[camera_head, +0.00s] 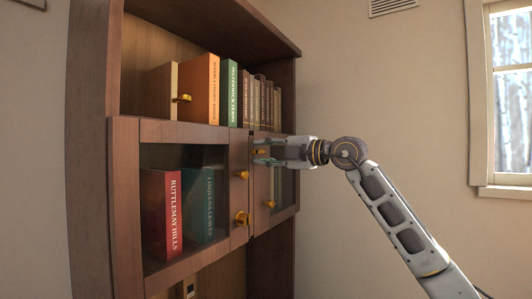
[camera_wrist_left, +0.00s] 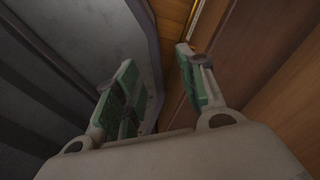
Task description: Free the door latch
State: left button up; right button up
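A dark wooden cabinet has two glass doors, the left door (camera_head: 185,262) and the right door (camera_head: 284,190). A brass latch piece (camera_head: 259,152) sits at the top of the seam between them. My right gripper (camera_head: 262,151) is at this piece, its fingers apart above and below it; contact cannot be made out. Another brass fitting (camera_head: 241,218) is low on the left door's edge. Brass knobs show on the left door (camera_head: 242,175) and right door (camera_head: 270,204). My left gripper (camera_wrist_left: 157,65) is open and empty in the left wrist view, and outside the head view.
Books (camera_head: 230,92) and a brass knob-like piece (camera_head: 182,98) are on the open shelf above the doors. A red book (camera_head: 163,210) and a teal book (camera_head: 198,203) stand behind the left glass. A bare wall (camera_head: 385,120) and a window (camera_head: 510,100) are at the right.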

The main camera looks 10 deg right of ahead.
jog(key=shift+c, duration=1.1)
grip_shut()
pick_arm(q)
jog(key=shift+s+d, duration=0.2)
jog(key=shift+d, duration=0.05)
jog(key=shift+a, duration=0.1)
